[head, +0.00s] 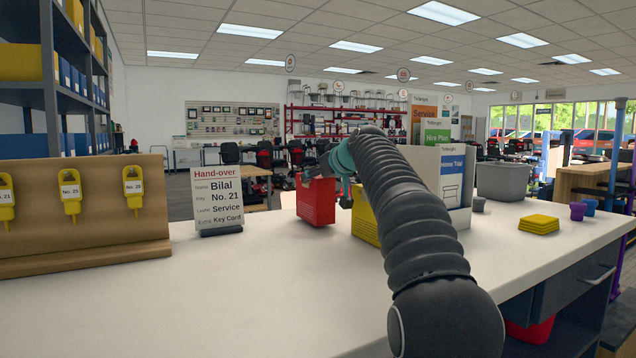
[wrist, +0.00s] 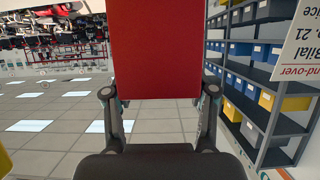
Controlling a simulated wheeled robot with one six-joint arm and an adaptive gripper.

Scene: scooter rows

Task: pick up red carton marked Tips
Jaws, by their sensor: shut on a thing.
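The red carton (head: 316,204) is upright over the white counter, left of the yellow carton. My gripper (head: 330,168) is shut on it from above, at its upper part. In the wrist view the red carton (wrist: 155,45) fills the space between the two fingers of my gripper (wrist: 157,98), one finger on each side. I cannot read any marking on its visible faces. I cannot tell for sure whether its bottom touches the counter.
A yellow carton (head: 366,226) stands partly behind my arm. A white divided holder (head: 460,217), a grey bin (head: 503,182) and stacked yellow pieces (head: 538,224) are on the right. A hand-over card (head: 217,200) and key board (head: 80,240) stand left. The front counter is clear.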

